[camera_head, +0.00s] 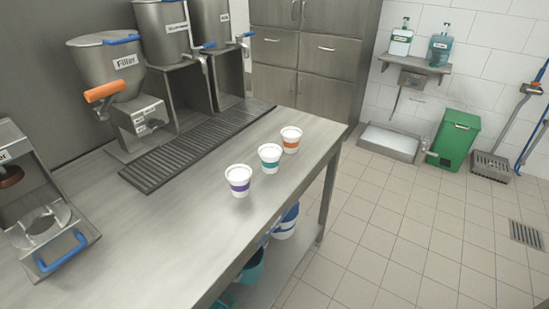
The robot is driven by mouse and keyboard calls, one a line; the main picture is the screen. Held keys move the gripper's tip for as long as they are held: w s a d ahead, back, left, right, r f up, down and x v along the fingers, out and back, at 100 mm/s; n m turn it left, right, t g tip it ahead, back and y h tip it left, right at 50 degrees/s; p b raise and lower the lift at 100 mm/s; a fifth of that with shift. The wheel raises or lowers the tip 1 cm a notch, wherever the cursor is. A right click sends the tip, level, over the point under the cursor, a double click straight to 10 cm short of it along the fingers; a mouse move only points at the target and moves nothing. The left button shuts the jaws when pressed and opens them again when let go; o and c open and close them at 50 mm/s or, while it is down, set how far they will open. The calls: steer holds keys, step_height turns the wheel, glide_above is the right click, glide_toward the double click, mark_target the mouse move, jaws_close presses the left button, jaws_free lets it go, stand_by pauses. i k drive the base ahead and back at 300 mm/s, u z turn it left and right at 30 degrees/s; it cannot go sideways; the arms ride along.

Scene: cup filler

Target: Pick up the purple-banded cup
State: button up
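The purple-banded cup (239,181) is white and stands upright on the metal table (150,225), near the table's front edge. It is the nearest of three cups in a slanting row. A teal-banded cup (269,158) stands just behind it to the right, and an orange-banded cup (291,140) stands farther back. The cups look apart from each other. My gripper is not in view.
A filler machine (108,75) with an orange handle stands at the table's back, beside similar machines. A dark grated drip tray (185,150) lies before them. A machine with a blue handle (60,250) stands at left. Tiled floor (390,230) is open at right.

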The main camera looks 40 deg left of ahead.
mark_target(238, 176)
steer(key=z, duration=0.1)
steer(key=i, duration=1.4)
steer(key=u, duration=2.05)
steer(key=i, duration=0.2)
steer(key=u, duration=2.15)
